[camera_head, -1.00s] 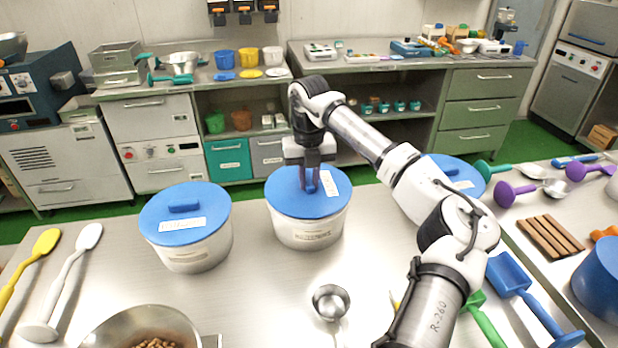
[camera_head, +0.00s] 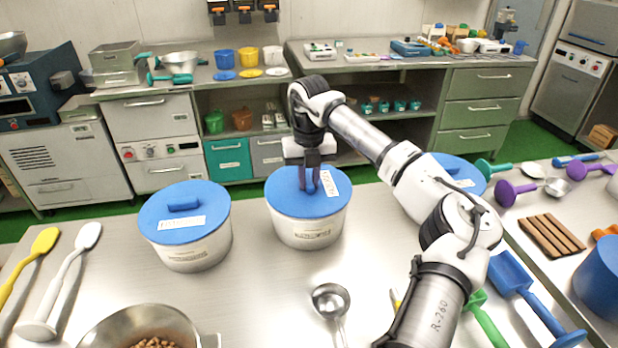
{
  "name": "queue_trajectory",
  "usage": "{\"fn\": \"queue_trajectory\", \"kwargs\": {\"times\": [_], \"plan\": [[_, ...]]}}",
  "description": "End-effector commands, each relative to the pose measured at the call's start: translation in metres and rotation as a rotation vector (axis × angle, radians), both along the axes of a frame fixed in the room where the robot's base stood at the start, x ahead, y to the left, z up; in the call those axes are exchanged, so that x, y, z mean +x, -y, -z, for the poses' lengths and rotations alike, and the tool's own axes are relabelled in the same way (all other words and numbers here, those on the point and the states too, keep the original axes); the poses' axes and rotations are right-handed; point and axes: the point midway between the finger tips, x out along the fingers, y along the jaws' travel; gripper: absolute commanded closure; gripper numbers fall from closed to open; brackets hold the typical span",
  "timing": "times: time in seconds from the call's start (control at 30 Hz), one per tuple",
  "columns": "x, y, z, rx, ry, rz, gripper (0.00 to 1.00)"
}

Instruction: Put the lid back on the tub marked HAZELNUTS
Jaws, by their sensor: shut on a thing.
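A blue lid (camera_head: 290,197) with a white label sits on the middle white tub (camera_head: 307,232), and looks level on its rim. The tub's front label is too small to read surely. My gripper (camera_head: 309,184) points straight down over the lid and is shut on the lid's raised handle, which the fingers partly hide. A second white tub (camera_head: 192,247) with its own blue lid (camera_head: 205,204) stands to the left. A third blue lid (camera_head: 462,168) shows at the right, its tub mostly hidden behind my arm.
A steel scoop (camera_head: 331,300) lies in front of the middle tub. A metal bowl of nuts (camera_head: 100,333) stands at the front left, beside white (camera_head: 65,275) and yellow (camera_head: 22,262) spatulas. A blue scoop (camera_head: 512,277) lies at the right. The steel between the tubs is clear.

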Motion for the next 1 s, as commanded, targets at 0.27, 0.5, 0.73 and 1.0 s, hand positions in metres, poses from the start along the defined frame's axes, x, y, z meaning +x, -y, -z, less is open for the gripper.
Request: {"fn": "queue_trajectory", "kwargs": {"times": [0.27, 0.5, 0.73, 1.0], "plan": [[0.0, 0.0, -0.0003, 0.0, 0.0, 0.0, 1.0], [0.0, 0.0001, 0.0021, 0.0, 0.001, 0.0, 1.0], [-0.0001, -0.0002, 0.003, 0.001, 0.0, 0.0, 1.0], [-0.0002, -0.0002, 0.003, 0.001, 0.0, 0.0, 0.72]]}}
